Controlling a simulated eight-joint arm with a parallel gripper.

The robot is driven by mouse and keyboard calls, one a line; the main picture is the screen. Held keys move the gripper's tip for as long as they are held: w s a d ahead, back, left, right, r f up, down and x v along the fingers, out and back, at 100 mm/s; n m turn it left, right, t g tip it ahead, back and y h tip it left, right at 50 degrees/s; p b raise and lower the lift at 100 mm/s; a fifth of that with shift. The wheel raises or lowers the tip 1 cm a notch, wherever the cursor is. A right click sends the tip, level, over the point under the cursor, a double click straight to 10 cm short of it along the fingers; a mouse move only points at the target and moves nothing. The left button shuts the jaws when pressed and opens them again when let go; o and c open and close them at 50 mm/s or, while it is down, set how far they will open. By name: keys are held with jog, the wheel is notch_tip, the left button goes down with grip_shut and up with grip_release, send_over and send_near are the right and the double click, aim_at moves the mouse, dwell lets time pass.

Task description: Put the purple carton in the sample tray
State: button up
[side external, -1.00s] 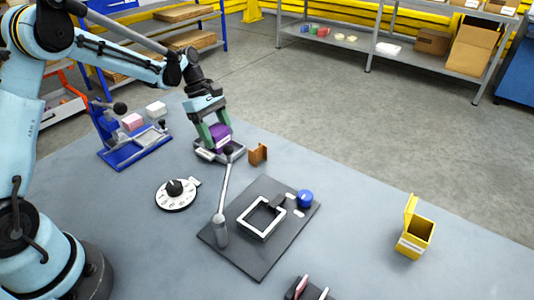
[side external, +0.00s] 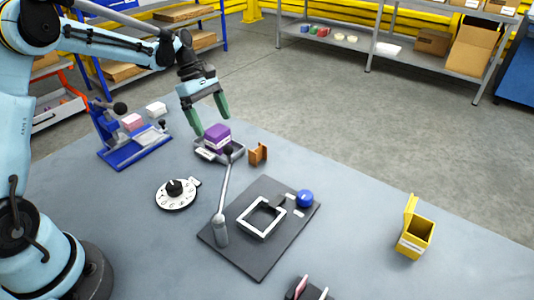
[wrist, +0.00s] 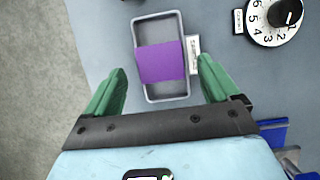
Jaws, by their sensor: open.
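The purple carton (side external: 217,136) sits in the grey sample tray (side external: 236,153), with a white label on its side. In the wrist view the carton (wrist: 160,63) lies across the middle of the tray (wrist: 158,18), and the tray's two ends show bare. My gripper (side external: 210,117) is open and empty above the carton, with its green fingers apart and clear of it. In the wrist view the fingers (wrist: 160,75) are spread on either side of the tray.
A numbered dial (side external: 176,194), a brown bracket (side external: 258,154) and a dark plate with a white frame (side external: 262,218) stand nearby. A blue fixture (side external: 135,150) with pink and white blocks is at left. An open yellow box (side external: 415,238) is at right.

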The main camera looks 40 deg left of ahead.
jog(key=v, duration=0.8)
jog(key=s+d+r+m+t+y, duration=0.3)
jog(key=s+d+m, duration=0.4)
jog(key=m, duration=0.1)
jog(key=s+d+f+m+t, duration=0.1)
jog(key=s+d+m+t, duration=0.1)
jog(key=s+m, duration=0.2)
jog(key=s+d+f+m+t+y, duration=0.1)
jog(key=s+f+m+t, duration=0.1)
jog(key=s+m, duration=0.3)
jog(key=shift+d+f+m+y, duration=0.3)
jog(key=shift+d+m, duration=0.05)
jog(key=shift+m, duration=0.15)
